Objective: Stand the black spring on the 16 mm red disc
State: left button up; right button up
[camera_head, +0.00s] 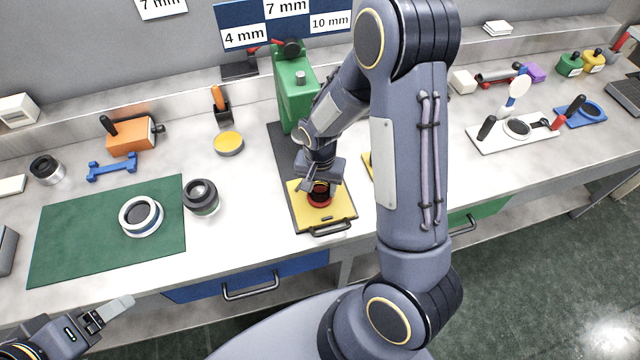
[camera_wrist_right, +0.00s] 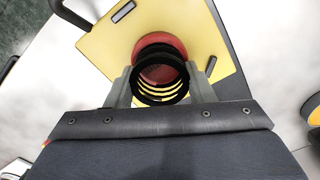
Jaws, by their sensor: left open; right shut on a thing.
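The black spring (camera_wrist_right: 160,101) shows in the right wrist view as stacked dark coils between the fingers of my right gripper (camera_wrist_right: 162,88), which is shut on it. In the head view the spring (camera_head: 320,187) is a small dark form under that gripper. The red disc (camera_wrist_right: 180,45) lies on a yellow plate (camera_wrist_right: 98,42) directly behind the spring in the wrist view. The red disc (camera_head: 318,203) also shows in the head view, partly covered by the spring. Whether the spring touches the disc I cannot tell. My left gripper (camera_head: 108,312) is open and empty, off the bench's front edge at lower left.
A green stand (camera_head: 295,88) rises behind the yellow plate. A dark lens-like cylinder (camera_head: 201,197) and a white ring (camera_head: 141,216) on a green mat (camera_head: 70,245) are to the left. My right arm hides part of the bench. A drawer handle (camera_head: 250,290) sticks out below.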

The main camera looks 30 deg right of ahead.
jog(key=shift+f, duration=0.2)
jog(key=o, duration=0.9)
jog(key=shift+r, duration=0.1)
jog(key=shift+o, duration=0.2)
notch_tip(320, 180, up, 8)
jog(key=shift+f, duration=0.1)
jog(key=shift+s, duration=0.15)
